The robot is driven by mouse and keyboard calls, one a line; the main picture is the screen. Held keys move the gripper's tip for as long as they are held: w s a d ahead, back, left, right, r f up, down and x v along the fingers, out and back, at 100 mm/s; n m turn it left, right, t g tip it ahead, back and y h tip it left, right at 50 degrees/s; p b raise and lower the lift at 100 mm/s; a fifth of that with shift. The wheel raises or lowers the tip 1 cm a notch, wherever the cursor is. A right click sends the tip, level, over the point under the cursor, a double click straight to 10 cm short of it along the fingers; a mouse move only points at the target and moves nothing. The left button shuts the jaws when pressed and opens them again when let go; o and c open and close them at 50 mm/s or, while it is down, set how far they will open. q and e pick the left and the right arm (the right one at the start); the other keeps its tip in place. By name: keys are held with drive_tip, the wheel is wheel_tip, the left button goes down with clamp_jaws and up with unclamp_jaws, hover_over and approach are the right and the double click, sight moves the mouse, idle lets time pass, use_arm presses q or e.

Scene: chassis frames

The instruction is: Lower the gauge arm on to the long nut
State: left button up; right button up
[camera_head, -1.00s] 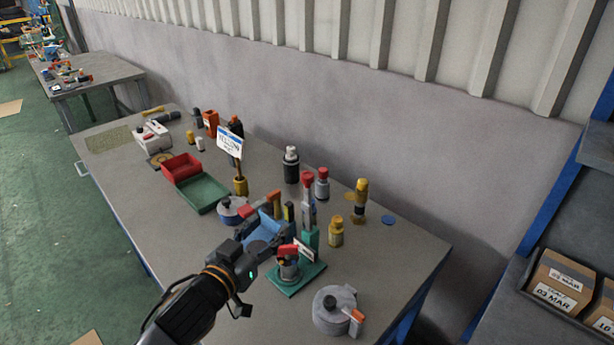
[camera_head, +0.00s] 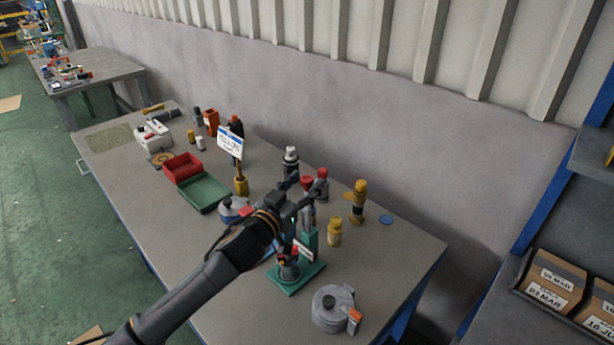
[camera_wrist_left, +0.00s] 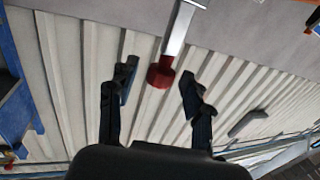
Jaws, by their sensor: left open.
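The gauge stands on a green base (camera_head: 281,284) with a green post (camera_head: 309,238). Its grey gauge arm (camera_head: 309,214) points up and ends in a red knob (camera_head: 307,182). A grey, nut-like piece (camera_head: 288,271) with a red part above it sits on the base; I take it for the long nut. My left gripper (camera_head: 307,184) is open, with its fingers around or close beside the red knob. In the left wrist view the red knob (camera_wrist_left: 160,75) lies between the spread fingers (camera_wrist_left: 155,88), nearer the left one, with a visible gap to the right one. My right gripper is not in view.
A yellow bottle (camera_head: 334,232), a yellow-black cylinder (camera_head: 358,200) and a red-topped bottle (camera_head: 322,185) stand close to the right of the gauge. A sign (camera_head: 230,142) and red bin (camera_head: 182,167) stand left.

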use_arm(q)
drive_tip(key=shift+x, duration=0.85)
clamp_jaws()
drive_tip(key=shift+f, duration=0.1)
